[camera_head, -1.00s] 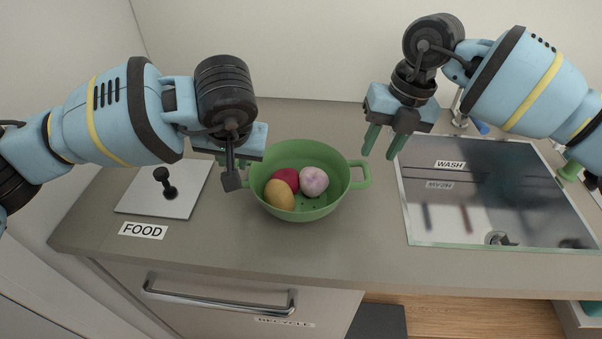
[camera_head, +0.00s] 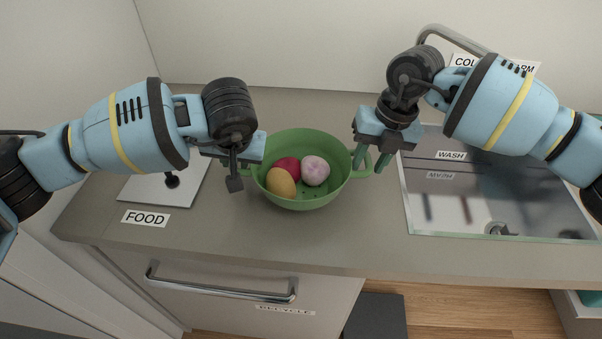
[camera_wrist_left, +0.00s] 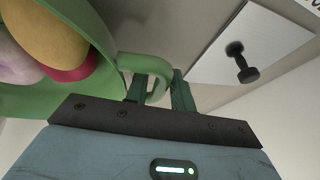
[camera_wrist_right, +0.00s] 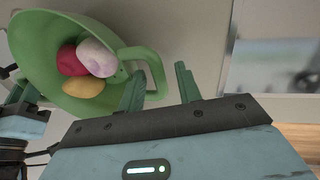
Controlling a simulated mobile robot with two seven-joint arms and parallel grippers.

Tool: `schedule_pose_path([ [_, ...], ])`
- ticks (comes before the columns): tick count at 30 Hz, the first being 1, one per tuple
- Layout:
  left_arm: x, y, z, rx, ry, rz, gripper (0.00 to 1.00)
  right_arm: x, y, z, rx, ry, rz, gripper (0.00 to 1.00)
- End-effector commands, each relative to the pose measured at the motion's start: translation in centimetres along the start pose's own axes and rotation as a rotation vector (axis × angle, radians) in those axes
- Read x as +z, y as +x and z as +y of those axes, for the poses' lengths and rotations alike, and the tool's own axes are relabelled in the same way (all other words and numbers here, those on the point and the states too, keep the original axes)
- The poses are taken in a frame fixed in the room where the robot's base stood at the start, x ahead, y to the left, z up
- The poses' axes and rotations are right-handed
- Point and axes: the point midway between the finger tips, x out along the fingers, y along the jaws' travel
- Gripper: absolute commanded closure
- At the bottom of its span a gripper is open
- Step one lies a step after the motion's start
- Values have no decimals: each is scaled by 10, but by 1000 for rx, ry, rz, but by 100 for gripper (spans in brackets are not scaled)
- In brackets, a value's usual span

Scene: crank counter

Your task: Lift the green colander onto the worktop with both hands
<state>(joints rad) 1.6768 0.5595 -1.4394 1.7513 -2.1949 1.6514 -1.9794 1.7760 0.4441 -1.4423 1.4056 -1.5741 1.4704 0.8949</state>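The green colander (camera_head: 318,198) stands upright on the worktop (camera_head: 330,245), with a red, a yellow-orange and a pale pink round item inside. My right gripper (camera_head: 370,162) is at its right handle (camera_head: 362,166). In the right wrist view the fingers (camera_wrist_right: 160,88) are apart, with part of the handle loop (camera_wrist_right: 152,60) between them. In the left wrist view my left gripper (camera_wrist_left: 160,92) is open, with the left handle (camera_wrist_left: 158,68) reaching between its fingers.
A pale plate with a black knob (camera_head: 172,180) lies at the left by the FOOD label (camera_head: 145,217). The sink area (camera_head: 490,200) with a WASH label is at the right. The drawer handle (camera_head: 220,284) is below the front edge. Worktop in front of the colander is clear.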

Motion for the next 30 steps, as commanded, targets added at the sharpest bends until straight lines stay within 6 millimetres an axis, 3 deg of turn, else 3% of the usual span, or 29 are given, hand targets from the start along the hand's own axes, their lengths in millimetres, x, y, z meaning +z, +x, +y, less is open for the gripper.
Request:
schedule_pose_path([
  [14, 0, 11, 0, 1, 1, 1, 76, 0, 11, 0, 0, 0, -1, 66],
  [19, 0, 11, 0, 0, 1, 1, 98, 0, 11, 0, 0, 0, -1, 88],
  [22, 0, 11, 0, 0, 1, 1, 100, 0, 11, 0, 0, 0, -1, 100],
  [30, 0, 11, 0, 0, 1, 1, 100, 0, 10, 0, 0, 0, -1, 100],
])
